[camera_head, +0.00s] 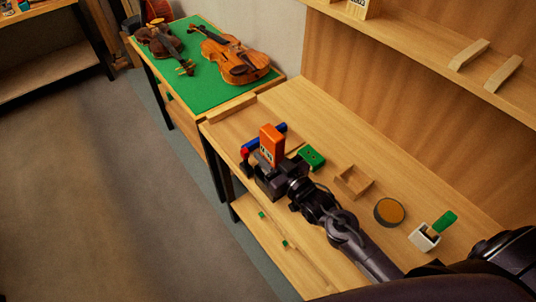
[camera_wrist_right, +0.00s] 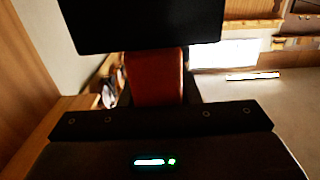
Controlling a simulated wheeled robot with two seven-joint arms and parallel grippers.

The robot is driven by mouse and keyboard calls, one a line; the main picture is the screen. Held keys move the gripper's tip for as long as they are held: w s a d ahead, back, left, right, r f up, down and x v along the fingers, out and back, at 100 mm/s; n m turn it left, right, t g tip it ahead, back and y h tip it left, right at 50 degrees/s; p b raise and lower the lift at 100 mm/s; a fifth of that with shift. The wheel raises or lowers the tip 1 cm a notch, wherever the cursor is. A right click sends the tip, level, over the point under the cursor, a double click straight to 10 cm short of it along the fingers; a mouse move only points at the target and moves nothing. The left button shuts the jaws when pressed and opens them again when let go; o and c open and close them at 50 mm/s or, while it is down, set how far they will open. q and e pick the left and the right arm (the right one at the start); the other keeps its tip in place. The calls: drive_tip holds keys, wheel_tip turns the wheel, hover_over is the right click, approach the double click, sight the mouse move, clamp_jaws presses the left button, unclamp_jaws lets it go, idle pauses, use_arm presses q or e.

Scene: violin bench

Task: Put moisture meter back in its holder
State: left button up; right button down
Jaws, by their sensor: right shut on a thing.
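My right gripper (camera_head: 266,167) is shut on an orange block-shaped device, which I take to be the moisture meter (camera_head: 271,143). It stands roughly upright in the jaws, over the left part of the bench. In the right wrist view the orange-red body of the moisture meter (camera_wrist_right: 154,78) shows between the dark gripper parts. A small open wooden box (camera_head: 354,182) sits on the bench to the right of the gripper and looks empty; it may be the holder. I cannot tell for certain. My left gripper is not in view.
A green device (camera_head: 312,157) lies just right of the gripper. A blue and red item (camera_head: 246,154) is partly hidden behind it. A round orange-topped tin (camera_head: 389,211) and a white cup (camera_head: 424,237) with a green piece stand farther right. Violins (camera_head: 236,60) lie on the green table.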

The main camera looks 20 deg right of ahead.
drive_tip(key=shift+f+b, duration=0.35)
drive_tip(key=shift+f, duration=0.05)
